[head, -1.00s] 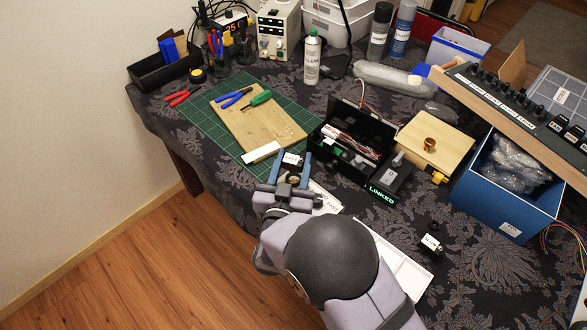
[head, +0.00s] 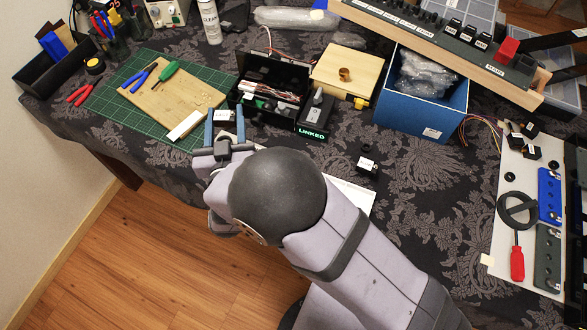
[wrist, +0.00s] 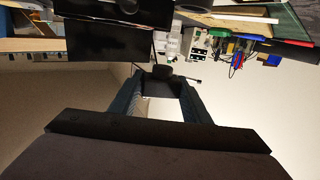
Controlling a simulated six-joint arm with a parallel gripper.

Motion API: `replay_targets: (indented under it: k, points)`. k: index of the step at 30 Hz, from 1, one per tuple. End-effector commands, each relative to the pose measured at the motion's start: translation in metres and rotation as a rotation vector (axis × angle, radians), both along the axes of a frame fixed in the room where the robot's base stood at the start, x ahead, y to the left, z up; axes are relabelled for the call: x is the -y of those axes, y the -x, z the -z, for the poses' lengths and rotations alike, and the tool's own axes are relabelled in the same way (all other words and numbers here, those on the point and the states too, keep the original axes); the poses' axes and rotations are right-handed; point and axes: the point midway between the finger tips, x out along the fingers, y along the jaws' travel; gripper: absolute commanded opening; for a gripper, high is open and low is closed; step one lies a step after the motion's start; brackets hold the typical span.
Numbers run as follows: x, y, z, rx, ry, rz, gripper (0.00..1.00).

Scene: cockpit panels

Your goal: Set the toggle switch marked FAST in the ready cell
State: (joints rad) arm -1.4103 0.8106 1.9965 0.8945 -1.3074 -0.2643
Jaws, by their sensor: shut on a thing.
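My gripper (head: 225,110) is at the front edge of the table, just left of the black box with the LINKED sign. It is shut on a small dark switch with a white label (head: 223,116), whose word I cannot read here. In the wrist view the switch (wrist: 160,84) is a dark block between the blue fingers, with a thin lever-like part. A second labelled black switch (head: 367,164) stands on the cloth to the right. A long rail (head: 450,45) at the upper right has a row of cells with black switches and a red one. I cannot tell which cell is marked ready.
The open black box (head: 272,85) stands right of my gripper, with a wooden box (head: 347,72) and a blue bin (head: 425,105) beyond. A panel with a red screwdriver (head: 517,262) lies at the right.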

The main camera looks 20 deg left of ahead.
Motion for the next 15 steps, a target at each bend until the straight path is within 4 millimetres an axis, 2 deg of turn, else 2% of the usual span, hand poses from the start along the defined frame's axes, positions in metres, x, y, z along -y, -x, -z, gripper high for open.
replay_targets:
  k: [8, 15]
  points:
    - [0.068, -0.008, 0.018, 0.016, 0.017, 0.044, 0.15]
    - [0.135, -0.001, 0.025, 0.020, 0.013, 0.038, 0.15]
